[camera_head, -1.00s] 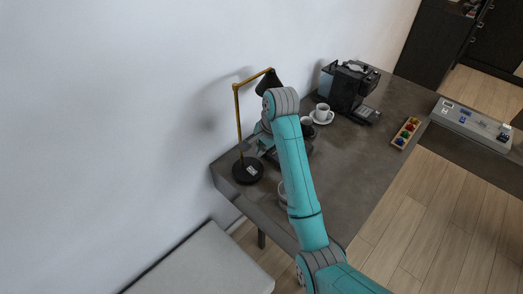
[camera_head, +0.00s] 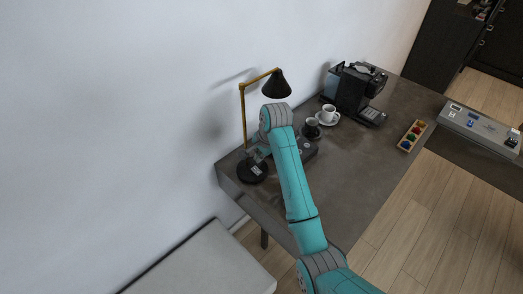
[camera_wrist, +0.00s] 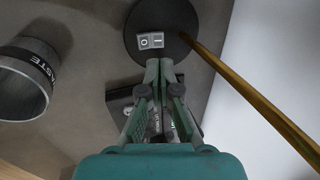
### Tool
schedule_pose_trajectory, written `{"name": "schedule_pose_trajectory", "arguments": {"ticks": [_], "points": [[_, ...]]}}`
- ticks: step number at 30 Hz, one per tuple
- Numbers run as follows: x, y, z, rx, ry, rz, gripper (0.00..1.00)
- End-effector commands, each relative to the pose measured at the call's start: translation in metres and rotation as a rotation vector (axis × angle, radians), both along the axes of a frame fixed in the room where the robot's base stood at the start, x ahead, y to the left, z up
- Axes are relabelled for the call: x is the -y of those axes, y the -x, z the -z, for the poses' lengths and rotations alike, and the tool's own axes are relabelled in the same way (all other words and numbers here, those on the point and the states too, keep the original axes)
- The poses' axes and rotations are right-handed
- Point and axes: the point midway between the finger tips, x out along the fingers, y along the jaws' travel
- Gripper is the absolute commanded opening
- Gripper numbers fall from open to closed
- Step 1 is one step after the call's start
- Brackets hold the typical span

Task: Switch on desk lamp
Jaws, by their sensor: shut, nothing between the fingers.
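The desk lamp has a round black base (camera_head: 252,170), a thin brass pole (camera_head: 243,115) and a black shade (camera_head: 276,84). It stands at the table's left end by the wall. In the wrist view the lamp base (camera_wrist: 163,30) carries a light rocker switch (camera_wrist: 150,41) marked I and O. My gripper (camera_wrist: 159,62) is shut and empty, its tips just short of the switch in that picture; I cannot tell whether they touch it. The brass pole (camera_wrist: 250,92) runs past the gripper's right side. In the head view my arm partly hides the gripper beside the lamp base.
A waste cup (camera_wrist: 30,75) stands left of my gripper. A dark box (camera_head: 308,147), a dark mug (camera_head: 312,128), a white cup (camera_head: 328,113) and a coffee machine (camera_head: 352,92) stand to the right. A tray of colored items (camera_head: 411,135) lies near the front edge.

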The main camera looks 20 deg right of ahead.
Motion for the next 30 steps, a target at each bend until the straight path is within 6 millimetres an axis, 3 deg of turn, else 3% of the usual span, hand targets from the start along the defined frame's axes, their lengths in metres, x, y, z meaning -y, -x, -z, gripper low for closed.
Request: {"name": "schedule_pose_trajectory", "arguments": {"ticks": [6, 12, 30], "points": [[-0.005, -0.010, 0.038, -0.002, 0.000, -0.001, 0.00], [-0.008, -0.017, 0.059, -0.001, 0.001, -0.002, 0.00], [-0.009, -0.021, 0.071, -0.001, 0.001, -0.001, 0.00]]}}
